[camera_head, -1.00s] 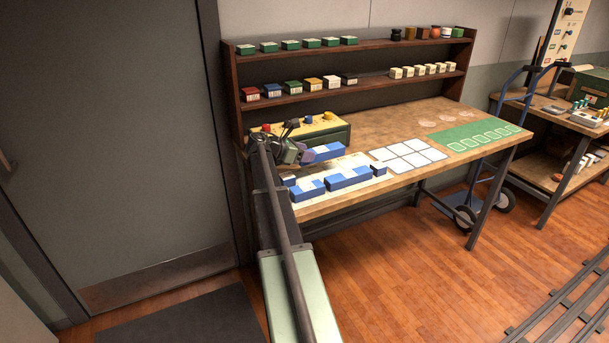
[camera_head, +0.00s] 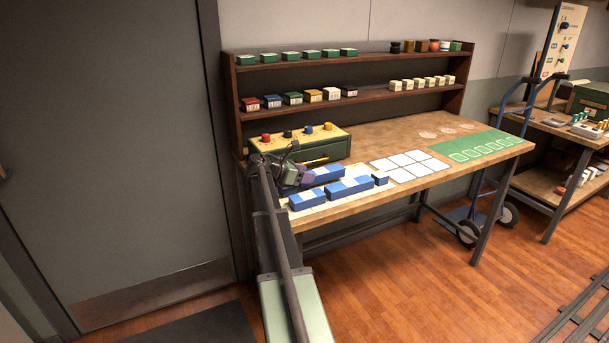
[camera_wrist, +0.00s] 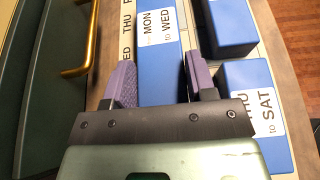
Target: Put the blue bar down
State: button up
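The blue bar with a white "MON to WED" label (camera_wrist: 159,70) lies between the two purple fingers of my gripper (camera_wrist: 161,80). My gripper (camera_head: 303,178) covers the bar's left end.
In front lie a blue bar at left (camera_head: 307,200), a longer blue bar (camera_head: 350,188) and a small blue block (camera_head: 381,179). A green box with colored knobs (camera_head: 320,147) stands close behind. White cards (camera_head: 409,165) lie to the right.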

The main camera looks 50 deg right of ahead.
jog(key=o, duration=0.4)
jog(key=shift+s+a+f, duration=0.1)
jog(key=shift+f, duration=0.1)
jog(key=shift+r, duration=0.1)
jog(key=shift+w+a+r+p, duration=0.15)
jog(key=shift+r+p, duration=0.25)
jog(key=shift+p, duration=0.1)
jog(key=shift+w+a+r+p, duration=0.1)
jog(key=shift+w+r+p, duration=0.05)
jog(key=shift+r+p, duration=0.3)
jog(key=p+v, duration=0.4)
jog(key=v, duration=0.7)
jog(key=shift+f, duration=0.1)
